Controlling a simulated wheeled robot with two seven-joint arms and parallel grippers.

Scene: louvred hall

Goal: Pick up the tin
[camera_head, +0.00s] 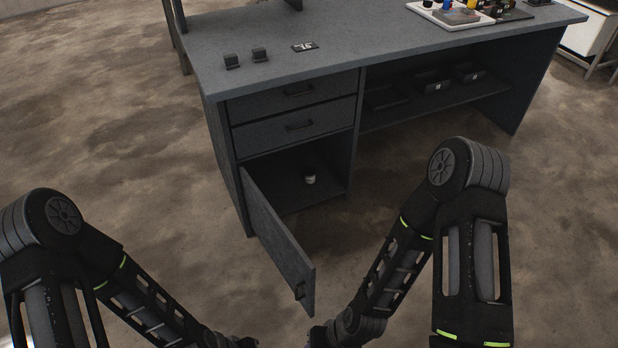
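A small light-coloured tin (310,178) stands upright on the floor of the lower left compartment of the grey desk (335,60). The cabinet door (278,238) of that compartment is swung open toward me, with its handle near its free end. My two arms reach down to the bottom edge of the picture, in front of the desk and well short of the tin. The end of my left arm is at the bottom, left of the door. The end of my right arm is at the bottom, close to the door's free end. The fingers of both grippers are not visible.
Two shut drawers (293,117) are above the open compartment. Small black blocks (260,54) and a label card (305,47) lie on the desk top. A white tray (448,17) with coloured items is at the back right. Dark bins (432,86) sit on the right shelf.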

